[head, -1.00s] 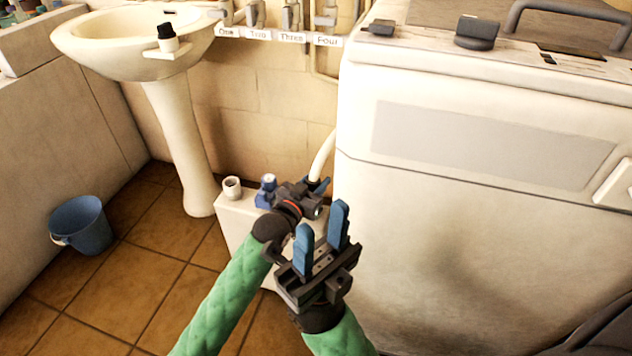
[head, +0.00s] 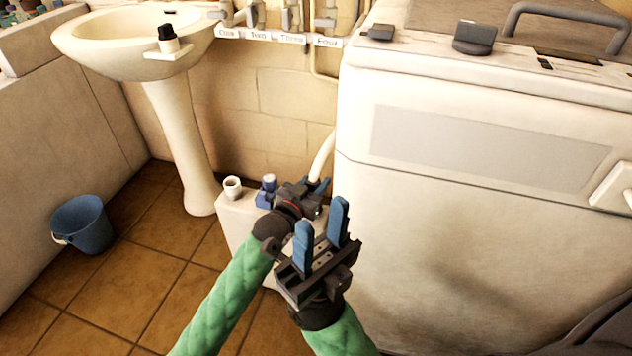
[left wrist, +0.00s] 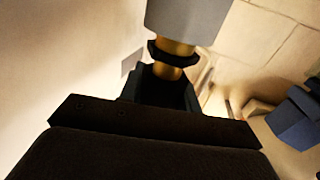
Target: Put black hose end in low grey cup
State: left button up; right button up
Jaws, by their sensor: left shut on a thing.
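A pale hose (head: 323,155) comes down beside the washing machine to a dark end at my left gripper (head: 318,186). My left gripper is shut on this black hose end, above the low white box; the head view largely hides the grip. In the left wrist view a grey cylinder with a brass neck and black ring (left wrist: 172,52) stands at the jaws. A small pale grey-white cup (head: 232,188) stands upright on the box, left of my left gripper and apart from it. My right gripper (head: 322,228) is open and empty, nearer to me.
A blue fitting with a pale top (head: 266,192) is beside my left gripper. The white box (head: 233,215) stands below. The washing machine (head: 470,230) fills the right. A washbasin (head: 105,45) and a blue bucket (head: 84,224) are at left.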

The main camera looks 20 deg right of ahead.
pick_arm(q)
jog(key=shift+f, duration=0.6)
jog(key=o, duration=0.8)
jog(key=shift+c, duration=0.2)
jog(key=shift+a, duration=0.1)
jog(key=shift+p+v, duration=0.85)
jog(key=shift+v, duration=0.55)
jog(key=p+v, duration=0.4)
jog(key=v, duration=0.4)
